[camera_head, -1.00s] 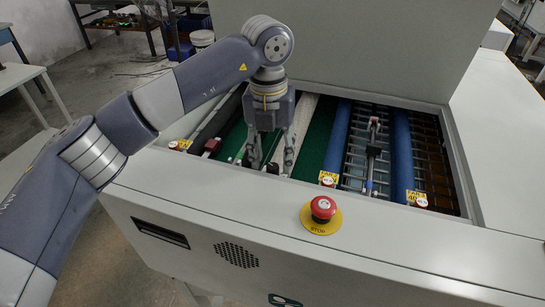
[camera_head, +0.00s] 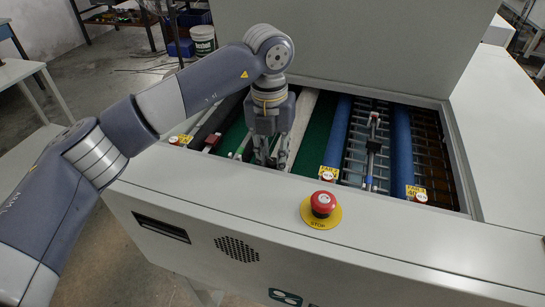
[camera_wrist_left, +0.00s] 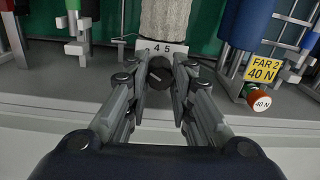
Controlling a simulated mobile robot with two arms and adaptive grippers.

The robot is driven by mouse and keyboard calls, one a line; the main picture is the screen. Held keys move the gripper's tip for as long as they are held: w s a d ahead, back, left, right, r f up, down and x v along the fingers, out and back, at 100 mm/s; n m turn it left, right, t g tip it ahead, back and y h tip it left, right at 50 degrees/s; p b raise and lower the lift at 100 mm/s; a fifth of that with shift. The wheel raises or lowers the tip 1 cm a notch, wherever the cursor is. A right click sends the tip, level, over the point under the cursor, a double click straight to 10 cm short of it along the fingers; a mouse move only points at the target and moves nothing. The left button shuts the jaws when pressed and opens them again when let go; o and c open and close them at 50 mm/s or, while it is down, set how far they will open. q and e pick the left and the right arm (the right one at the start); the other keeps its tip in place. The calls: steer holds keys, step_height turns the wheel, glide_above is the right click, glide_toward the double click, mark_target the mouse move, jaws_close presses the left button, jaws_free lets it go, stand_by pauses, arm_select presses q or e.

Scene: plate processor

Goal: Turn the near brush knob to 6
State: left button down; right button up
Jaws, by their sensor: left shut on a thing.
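The near brush knob (camera_wrist_left: 158,72) is a small dark round knob with a light pointer line, in the middle of the left wrist view. A white scale plate (camera_wrist_left: 165,47) behind it shows 4 and 5 and part of another number. My left gripper (camera_wrist_left: 160,82) has its two fingers on either side of the knob and is shut on it. In the head view my left gripper (camera_head: 268,160) points down at the front edge of the machine's opening and hides the knob. The right gripper is not in view.
A pale brush roller (camera_wrist_left: 165,18) lies behind the knob. A red-capped knob with a yellow FAR 2 40 N label (camera_wrist_left: 264,68) is to the right. A red STOP button (camera_head: 322,204) stands on the front panel, with blue rollers (camera_head: 338,135) behind.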

mark_target(271, 160)
arm_select(q)
steer(key=shift+m+b, duration=0.65)
steer(key=shift+m, duration=0.55)
steer(key=c, duration=1.4)
jaws_free()
steer(key=shift+o, duration=0.2)
step_height(271, 160, up, 12)
steer(key=shift+a, duration=0.2)
steer(key=shift+w, duration=0.1)
